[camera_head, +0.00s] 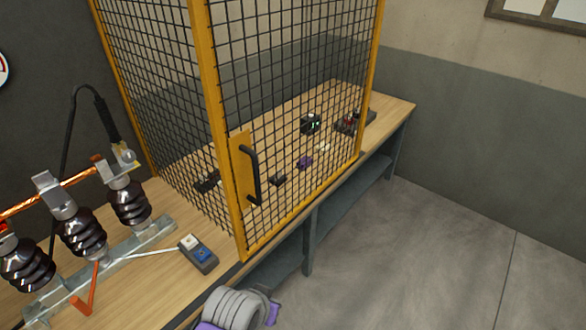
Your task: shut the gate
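The gate (312,110) is a black mesh panel in a yellow frame at the front of a mesh cage on the bench. A black handle (254,176) is fixed to a yellow plate near the gate's left edge. The gate's lower edge runs roughly along the bench's front edge, by the yellow front corner. I cannot tell whether a small gap is left there. A grey ribbed part of my arm with purple pieces shows at the bottom edge, below and apart from the handle. No gripper fingertips can be made out in this view.
A wooden bench (160,265) carries dark ribbed insulators (82,232) with a copper bar, and a small control box (199,253) with white and blue buttons. Several small items, including a purple one (305,162), lie inside the cage. The grey floor (430,260) at right is clear.

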